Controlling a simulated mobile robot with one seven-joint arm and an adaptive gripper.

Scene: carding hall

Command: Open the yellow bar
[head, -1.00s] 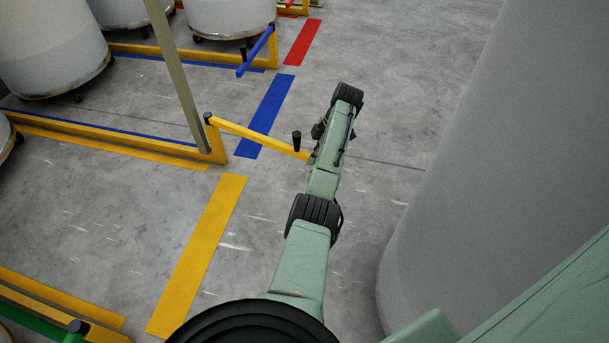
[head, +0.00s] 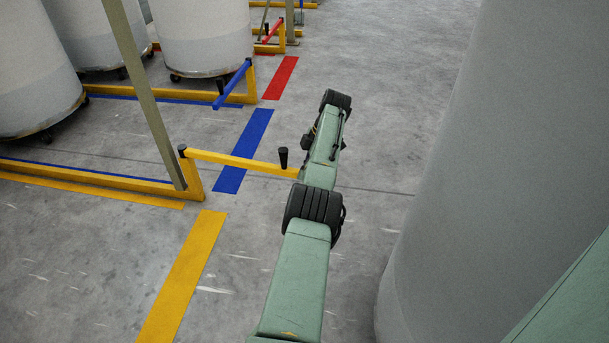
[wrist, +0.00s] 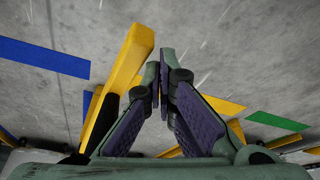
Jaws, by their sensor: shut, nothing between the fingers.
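The yellow bar (head: 235,162) is hinged on a black-capped post at the corner of a yellow floor frame (head: 195,180). It stands out from the corner across the blue floor strip, with a black upright handle (head: 283,158) near its free end. My arm hides that end in the head view. In the wrist view the yellow bar (wrist: 125,65) runs just left of my gripper (wrist: 160,72). The fingers are shut and empty beside the bar. I cannot tell whether they touch it. In the head view my arm hides the gripper.
A large grey cylinder (head: 450,200) stands close on the right. White cans on casters (head: 203,35) stand at the back left. A blue bar (head: 232,85) juts from the frame behind. A slanted post (head: 145,95) rises by the corner. Open floor lies beyond my arm.

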